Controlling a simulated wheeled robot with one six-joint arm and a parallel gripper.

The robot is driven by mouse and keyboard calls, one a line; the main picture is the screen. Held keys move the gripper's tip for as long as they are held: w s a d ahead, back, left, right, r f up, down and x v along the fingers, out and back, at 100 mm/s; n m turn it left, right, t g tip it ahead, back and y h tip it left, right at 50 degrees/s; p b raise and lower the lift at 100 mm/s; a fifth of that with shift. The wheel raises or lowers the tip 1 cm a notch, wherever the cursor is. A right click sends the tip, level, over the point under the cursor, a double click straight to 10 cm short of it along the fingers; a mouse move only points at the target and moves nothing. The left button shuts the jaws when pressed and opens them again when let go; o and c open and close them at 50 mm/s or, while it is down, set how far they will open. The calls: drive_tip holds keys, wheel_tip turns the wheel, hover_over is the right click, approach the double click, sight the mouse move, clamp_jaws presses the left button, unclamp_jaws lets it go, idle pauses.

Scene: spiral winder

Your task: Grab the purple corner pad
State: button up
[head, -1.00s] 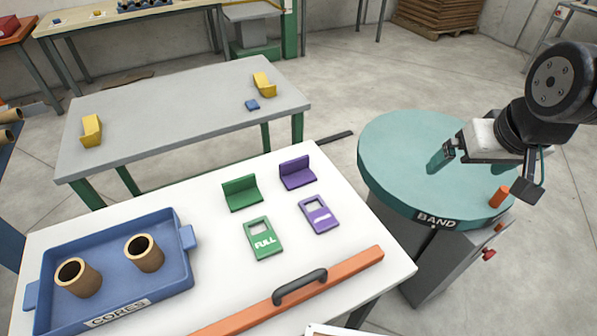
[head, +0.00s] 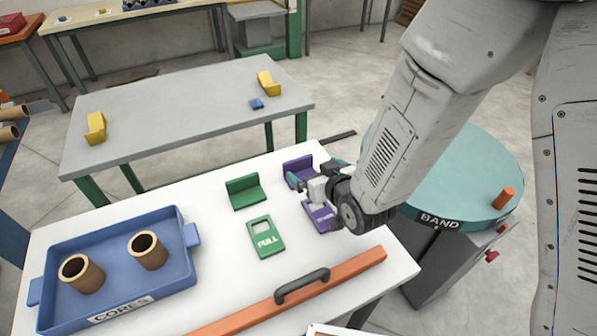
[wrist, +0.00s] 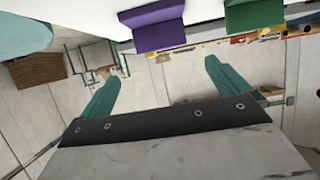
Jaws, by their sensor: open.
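The purple corner pad (head: 297,164) stands on the white table, partly hidden behind my gripper in the head view. It also shows in the wrist view (wrist: 158,27), at the top between the directions of the two fingers and beyond their tips. My gripper (head: 316,173) is at the near right side of the pad, above the table. In the wrist view its teal fingers (wrist: 162,72) are spread wide with nothing between them. I cannot tell from the head view whether a finger touches the pad.
A green corner pad (head: 246,192) stands just left of the purple one. An orange bar with a handle (head: 301,289) and a blue cores tray (head: 185,285) are also on the table.

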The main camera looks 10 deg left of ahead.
sight(299, 160)
drive_tip(key=shift+a+f, duration=0.25)
drive_tip(key=shift+a, duration=0.05)
drive_tip(key=shift+w+a+f, duration=0.15)
drive_tip(key=shift+w+a, duration=0.05)
drive_tip(key=x, duration=0.6)
drive_tip(key=shift+w+a+f, duration=0.1)
drive_tip(key=shift+w+a, duration=0.05)
drive_tip(key=shift+w, duration=0.25)
drive_tip(key=c, duration=0.9)
